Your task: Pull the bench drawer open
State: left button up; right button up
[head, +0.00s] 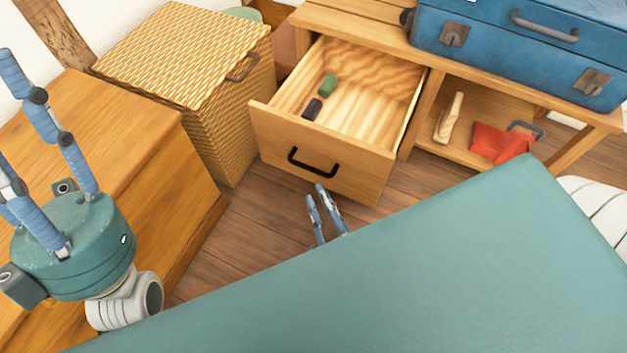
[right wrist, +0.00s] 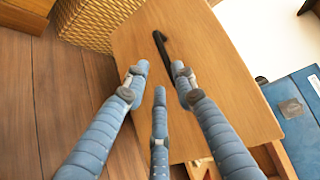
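The bench drawer (head: 335,170) is pulled out from under the wooden bench top, its inside showing. Its black handle (head: 313,162) is on the front panel; it also shows in the right wrist view (right wrist: 160,46). A green item (head: 327,85) and a dark item (head: 312,109) lie in the drawer. My right gripper (head: 315,192) is just in front of the drawer front, below the handle. In the right wrist view its fingers (right wrist: 160,72) are apart and empty, with the handle beyond the tips. My left gripper (head: 18,112) is open and empty, raised at the left.
A wicker basket (head: 205,85) stands left of the drawer, beside a wooden chest (head: 95,130). A blue case (head: 520,45) lies on the bench (head: 365,27). A red item (head: 498,143) and a wooden item (head: 448,118) are on the shelf below. Some floor is clear before the drawer.

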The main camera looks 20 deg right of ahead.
jog(key=shift+s+a+r, duration=0.1)
jog(key=shift+s+r, duration=0.1)
jog(key=shift+s, duration=1.25)
